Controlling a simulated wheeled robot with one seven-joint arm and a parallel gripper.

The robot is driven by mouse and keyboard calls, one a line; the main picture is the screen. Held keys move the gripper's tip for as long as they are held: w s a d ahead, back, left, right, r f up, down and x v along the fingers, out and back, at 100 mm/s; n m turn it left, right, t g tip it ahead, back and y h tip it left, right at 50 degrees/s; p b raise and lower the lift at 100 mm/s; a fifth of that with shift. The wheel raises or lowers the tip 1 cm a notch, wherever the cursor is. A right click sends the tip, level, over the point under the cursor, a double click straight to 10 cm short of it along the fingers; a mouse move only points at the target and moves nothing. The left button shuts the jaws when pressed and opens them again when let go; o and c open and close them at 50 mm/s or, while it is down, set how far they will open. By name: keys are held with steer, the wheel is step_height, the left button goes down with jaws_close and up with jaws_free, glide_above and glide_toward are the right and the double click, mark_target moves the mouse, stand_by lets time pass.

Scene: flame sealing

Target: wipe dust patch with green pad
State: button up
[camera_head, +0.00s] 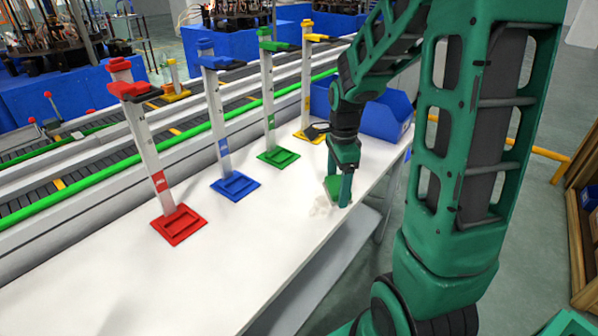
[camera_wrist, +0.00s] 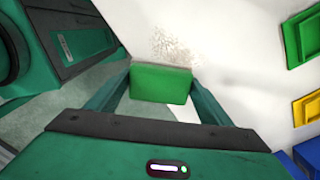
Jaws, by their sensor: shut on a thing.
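The green pad (camera_wrist: 160,84) is held between the two fingers of my gripper (camera_wrist: 158,90) in the wrist view. In the head view my gripper (camera_head: 340,190) points down at the white table's right side, with the green pad (camera_head: 333,186) at its fingertips. The dust patch (camera_wrist: 172,47) is a speckled grey-brown area on the white surface, just beyond the pad's far edge in the wrist view. In the head view the dust patch (camera_head: 320,206) lies close beside the pad. I cannot tell whether the pad touches the table.
Red (camera_head: 178,224), blue (camera_head: 235,185), green (camera_head: 278,156) and yellow (camera_head: 310,133) bases with upright posts line the white table (camera_head: 150,290). A blue bin (camera_head: 385,118) stands at the far right end. The table's right edge is close to my gripper. The table's front is clear.

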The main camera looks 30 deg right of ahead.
steer(key=shift+r, duration=1)
